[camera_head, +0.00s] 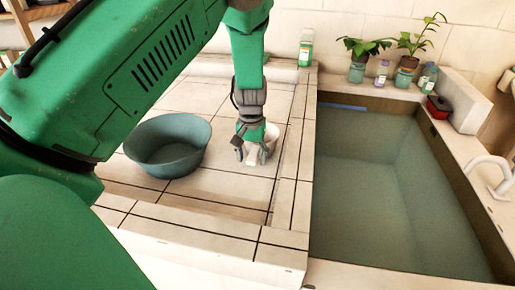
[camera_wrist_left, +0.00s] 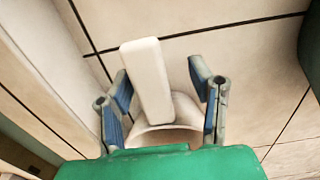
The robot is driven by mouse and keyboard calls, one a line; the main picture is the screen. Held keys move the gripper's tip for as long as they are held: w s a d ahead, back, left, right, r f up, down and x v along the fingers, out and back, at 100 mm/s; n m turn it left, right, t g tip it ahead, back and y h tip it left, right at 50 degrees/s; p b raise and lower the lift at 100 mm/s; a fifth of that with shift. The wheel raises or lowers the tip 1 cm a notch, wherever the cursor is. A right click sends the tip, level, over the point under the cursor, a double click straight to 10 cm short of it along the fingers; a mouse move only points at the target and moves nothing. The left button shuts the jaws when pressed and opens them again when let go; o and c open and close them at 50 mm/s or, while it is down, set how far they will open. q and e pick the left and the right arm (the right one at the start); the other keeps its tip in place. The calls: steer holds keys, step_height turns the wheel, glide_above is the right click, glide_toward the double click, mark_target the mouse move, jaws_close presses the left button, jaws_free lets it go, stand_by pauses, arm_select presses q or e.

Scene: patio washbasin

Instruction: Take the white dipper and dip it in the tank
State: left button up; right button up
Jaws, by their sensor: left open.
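The white dipper (camera_head: 270,131) stands on the tiled counter left of the tank, largely covered by my left gripper (camera_head: 252,156) in the head view. In the left wrist view, the dipper's flat white handle (camera_wrist_left: 147,80) lies between the two open fingers of my left gripper (camera_wrist_left: 160,92). There is a gap on both sides of the handle. Part of the dipper's round bowl shows below the handle, cut off by my green gripper body. The tank (camera_head: 375,190) is at the right, filled with greenish water. My right gripper is not in view.
A blue-grey basin (camera_head: 168,145) stands on the counter left of my left gripper. A green-labelled bottle (camera_head: 306,47) and potted plants (camera_head: 364,50) stand along the back. A red object (camera_head: 438,106) and a white faucet (camera_head: 489,172) are on the tank's right rim.

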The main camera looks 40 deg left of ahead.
arm_select(q)
steer(key=shift+d+r, duration=0.3)
steer(key=shift+d, duration=0.55)
steer(key=shift+c, duration=0.4)
steer(key=c, duration=0.6)
steer(key=shift+a+f, duration=0.1)
steer(key=shift+a, duration=0.05)
jaws_close()
steer(key=shift+s+a+f, duration=0.1)
steer(key=shift+a+f, duration=0.15)
steer(key=shift+a, duration=0.4)
steer(key=shift+d+r, duration=0.3)
steer(key=shift+d, duration=0.05)
step_height(320, 180, up, 10)
steer(key=shift+a+f+p, duration=0.15)
steer(key=shift+f+p, duration=0.05)
steer(key=shift+p, duration=0.7)
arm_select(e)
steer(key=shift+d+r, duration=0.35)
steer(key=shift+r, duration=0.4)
